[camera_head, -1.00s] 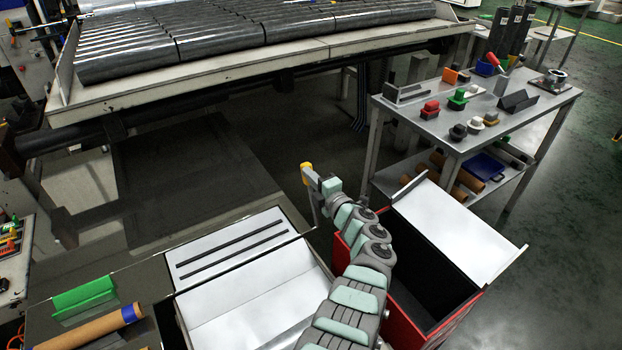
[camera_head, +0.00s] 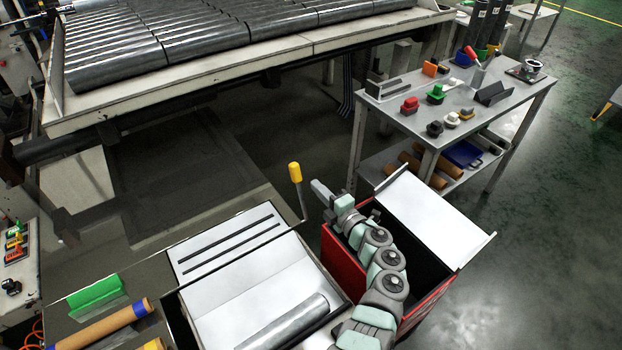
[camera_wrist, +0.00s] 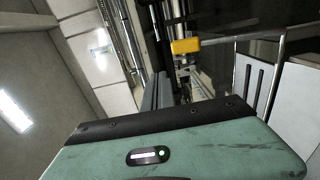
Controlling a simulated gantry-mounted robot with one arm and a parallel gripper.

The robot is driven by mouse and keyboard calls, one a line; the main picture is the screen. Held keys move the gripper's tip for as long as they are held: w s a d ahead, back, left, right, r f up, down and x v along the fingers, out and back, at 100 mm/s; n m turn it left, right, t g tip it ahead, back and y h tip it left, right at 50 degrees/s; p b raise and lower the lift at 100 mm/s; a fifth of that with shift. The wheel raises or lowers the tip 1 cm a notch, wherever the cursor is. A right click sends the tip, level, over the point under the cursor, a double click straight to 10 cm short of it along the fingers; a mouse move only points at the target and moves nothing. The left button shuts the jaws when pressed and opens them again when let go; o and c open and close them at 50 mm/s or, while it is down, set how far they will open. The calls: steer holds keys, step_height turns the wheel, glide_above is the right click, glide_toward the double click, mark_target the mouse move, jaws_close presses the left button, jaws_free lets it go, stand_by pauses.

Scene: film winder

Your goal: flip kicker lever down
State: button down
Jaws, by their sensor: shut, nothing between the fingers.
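The kicker lever is a thin metal rod with a yellow grip (camera_head: 295,172). It stands up, tilted slightly, at the right rear corner of the white tray in the head view. Its yellow grip also shows in the wrist view (camera_wrist: 186,46), above the teal gripper body. My gripper (camera_head: 317,187) is just right of the lever and a little below the grip's top. A small gap shows between them in the head view. My gripper is shut and holds nothing. Its fingertips are hard to make out in the wrist view.
A red bin (camera_head: 340,265) with a white flap (camera_head: 425,212) sits under my arm. The roller bed (camera_head: 280,50) is behind, and a metal table (camera_head: 470,105) with small parts stands at back right.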

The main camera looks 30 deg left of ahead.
steer(key=shift+s+d+r, duration=0.15)
steer(key=shift+d, duration=0.25)
steer(key=shift+s+d+r, duration=0.15)
steer(key=shift+d, duration=0.2)
